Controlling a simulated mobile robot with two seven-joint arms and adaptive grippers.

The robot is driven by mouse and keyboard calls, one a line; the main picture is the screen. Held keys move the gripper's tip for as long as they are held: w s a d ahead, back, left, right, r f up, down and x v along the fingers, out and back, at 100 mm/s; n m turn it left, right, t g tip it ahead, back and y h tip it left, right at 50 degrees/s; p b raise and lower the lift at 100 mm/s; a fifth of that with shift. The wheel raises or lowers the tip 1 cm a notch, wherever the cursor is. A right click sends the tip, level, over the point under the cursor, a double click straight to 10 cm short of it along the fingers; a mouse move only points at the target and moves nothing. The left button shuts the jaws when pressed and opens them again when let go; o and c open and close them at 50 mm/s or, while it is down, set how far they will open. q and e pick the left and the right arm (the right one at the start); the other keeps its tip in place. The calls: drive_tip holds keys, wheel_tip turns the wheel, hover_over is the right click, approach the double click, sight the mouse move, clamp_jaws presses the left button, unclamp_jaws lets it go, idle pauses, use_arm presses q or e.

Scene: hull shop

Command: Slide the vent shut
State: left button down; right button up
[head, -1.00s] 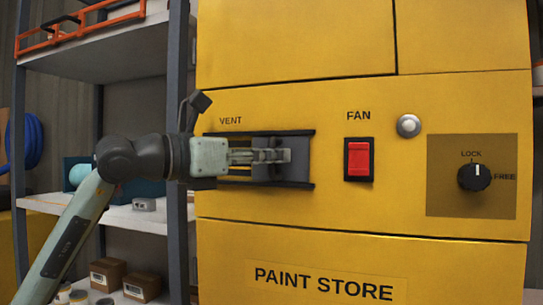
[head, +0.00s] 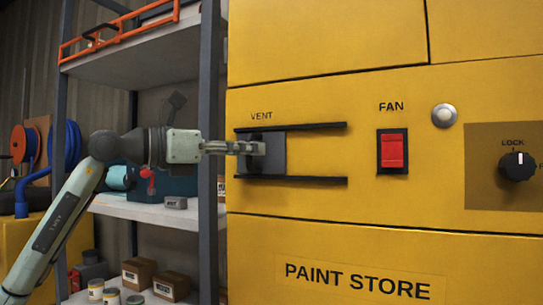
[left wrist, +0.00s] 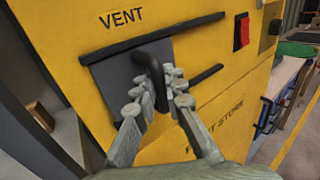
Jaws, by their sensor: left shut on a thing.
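The vent is a dark grey sliding plate (head: 271,160) between two black rails (head: 300,127) on the yellow paint store cabinet, under the label VENT. The plate sits at the left end of the rails, and bare yellow panel shows to its right. In the left wrist view the plate (left wrist: 108,84) carries a black upright handle (left wrist: 153,70). My left gripper (head: 254,148) reaches in from the left and is shut on the handle; its fingers (left wrist: 158,92) lie on both sides of it in the left wrist view. My right gripper is not in view.
Right of the vent are a red fan switch (head: 392,151), a round silver button (head: 445,116) and a black lock knob (head: 516,167). A shelf unit (head: 209,150) with boxes and cans stands left of the cabinet, behind my left arm.

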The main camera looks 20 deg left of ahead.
use_arm(q)
drive_tip(key=shift+a, duration=0.15)
drive_tip(key=c, duration=1.9)
unclamp_jaws()
drive_tip(key=shift+c, duration=0.2)
drive_tip(key=shift+o, duration=0.4)
drive_tip(key=shift+a, duration=0.15)
drive_tip(key=shift+s, duration=0.1)
drive_tip(key=v, duration=1.1)
drive_tip(key=shift+s+a, duration=0.2)
drive_tip(key=shift+s, duration=0.15)
